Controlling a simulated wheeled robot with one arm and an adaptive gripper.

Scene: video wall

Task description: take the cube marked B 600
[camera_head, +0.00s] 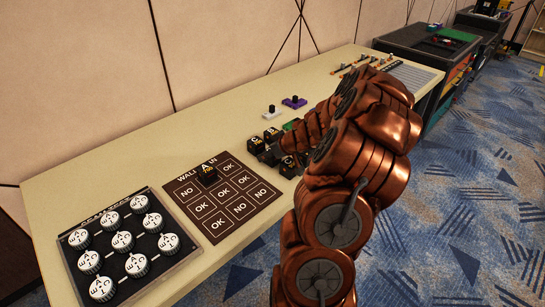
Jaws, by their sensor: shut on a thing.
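Small black cubes with pale letters stand in a cluster on the long beige table, around the end of my arm. One cube (256,143) is at the left of the cluster and another cube (271,133) is behind it. A further cube (288,167) is at the right, partly behind my copper arm. My gripper (268,156) is low among them and shut on a black cube. The marks are too small to tell which cube is B 600. Another black cube, marked A (207,177), sits on the dark board with OK and NO squares.
The OK/NO board (242,208) lies left of the cubes. A tray of round white knobs (122,240) is at the near left. White (271,112) and purple (294,102) blocks with black knobs stand behind the cubes. The table's back left is clear.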

